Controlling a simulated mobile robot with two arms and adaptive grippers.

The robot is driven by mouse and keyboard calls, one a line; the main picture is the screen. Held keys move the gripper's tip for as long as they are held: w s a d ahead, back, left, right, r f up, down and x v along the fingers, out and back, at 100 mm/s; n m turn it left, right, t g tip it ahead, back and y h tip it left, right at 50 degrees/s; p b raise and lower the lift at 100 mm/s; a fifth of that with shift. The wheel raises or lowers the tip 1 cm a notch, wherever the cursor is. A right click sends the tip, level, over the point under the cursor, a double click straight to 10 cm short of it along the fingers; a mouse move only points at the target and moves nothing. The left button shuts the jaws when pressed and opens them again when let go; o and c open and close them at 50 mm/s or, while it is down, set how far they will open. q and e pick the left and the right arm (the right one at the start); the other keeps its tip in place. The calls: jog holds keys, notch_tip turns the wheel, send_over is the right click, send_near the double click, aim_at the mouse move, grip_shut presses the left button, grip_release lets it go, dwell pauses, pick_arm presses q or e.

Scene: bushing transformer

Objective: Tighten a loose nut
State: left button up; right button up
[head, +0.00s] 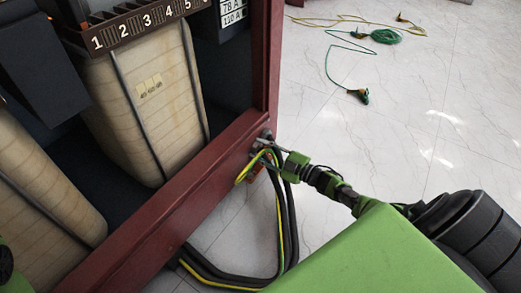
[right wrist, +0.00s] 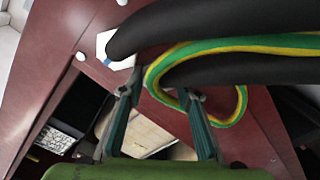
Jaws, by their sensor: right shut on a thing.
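My right gripper (head: 268,152) reaches in from the right to the corner of the dark red transformer frame (head: 215,160). In the right wrist view its two fingers (right wrist: 160,98) stand some way apart, with their tips up against the cables at the frame. A green-yellow cable (right wrist: 240,44) loops across the fingertips, and thick black cables (right wrist: 215,25) pass above it. The nut itself is hidden behind the fingertips and cables, so I cannot make out its shape or seating. My left gripper is not in view.
The black and green-yellow cables (head: 284,215) hang from the frame corner to the floor. Tan coils (head: 150,95) stand inside the frame under a numbered strip (head: 145,22). Green and yellow leads with clamps (head: 385,36) lie on the white floor, otherwise clear at right.

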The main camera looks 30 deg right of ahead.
jog(key=o, duration=1.1)
jog(key=v, duration=1.2)
